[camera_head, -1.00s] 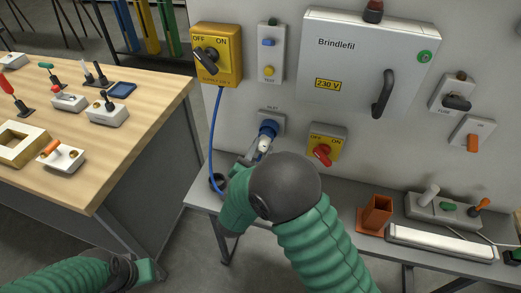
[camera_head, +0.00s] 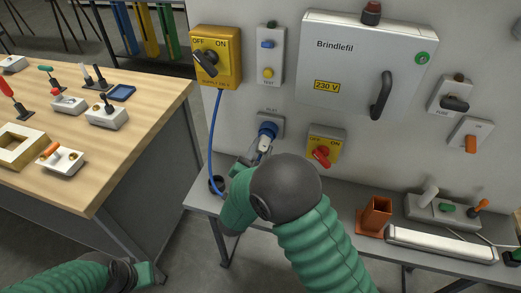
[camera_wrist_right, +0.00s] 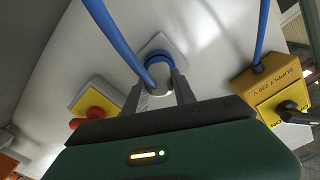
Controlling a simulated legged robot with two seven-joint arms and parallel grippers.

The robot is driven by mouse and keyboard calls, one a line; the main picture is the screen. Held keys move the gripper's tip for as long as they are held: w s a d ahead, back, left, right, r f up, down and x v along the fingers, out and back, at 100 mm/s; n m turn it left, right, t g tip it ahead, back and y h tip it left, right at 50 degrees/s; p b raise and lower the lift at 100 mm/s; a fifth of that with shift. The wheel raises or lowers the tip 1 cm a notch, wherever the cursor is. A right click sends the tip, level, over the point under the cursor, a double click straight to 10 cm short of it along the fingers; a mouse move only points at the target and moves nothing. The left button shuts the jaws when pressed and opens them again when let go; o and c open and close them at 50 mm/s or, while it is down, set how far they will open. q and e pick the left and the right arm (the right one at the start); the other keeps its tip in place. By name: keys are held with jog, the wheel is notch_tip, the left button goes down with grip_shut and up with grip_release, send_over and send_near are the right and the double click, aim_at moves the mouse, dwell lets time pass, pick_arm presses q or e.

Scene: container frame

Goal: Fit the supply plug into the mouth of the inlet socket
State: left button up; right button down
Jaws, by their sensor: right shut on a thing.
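The inlet socket (camera_head: 268,129) is a blue ring on a grey plate low on the wall panel. It also shows in the wrist view (camera_wrist_right: 159,57). My right gripper (camera_head: 261,150) is just below and in front of it. In the wrist view, its two fingers (camera_wrist_right: 160,88) are shut on the supply plug (camera_wrist_right: 159,74), a pale body with a blue cable. The plug points at the socket and its front is at or very near the mouth; I cannot tell how deep it sits. My left gripper (camera_head: 146,272) is low at the left, away from the panel; its jaws are unclear.
The blue cable (camera_head: 213,130) hangs from the yellow supply switch box (camera_head: 216,55). A red-knobbed yellow switch (camera_head: 324,147) sits right of the socket. A grey shelf (camera_head: 345,213) with an orange holder (camera_head: 375,216) runs below. A wooden table (camera_head: 130,135) stands at the left.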

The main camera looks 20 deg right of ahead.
jog(key=shift+w+d+r, duration=0.15)
jog(key=c, duration=1.4)
grip_release()
jog(key=o, duration=0.5)
jog(key=shift+w+d, duration=0.1)
jog(key=shift+w, duration=0.05)
jog(key=shift+c, duration=0.2)
jog(key=shift+f, duration=0.2)
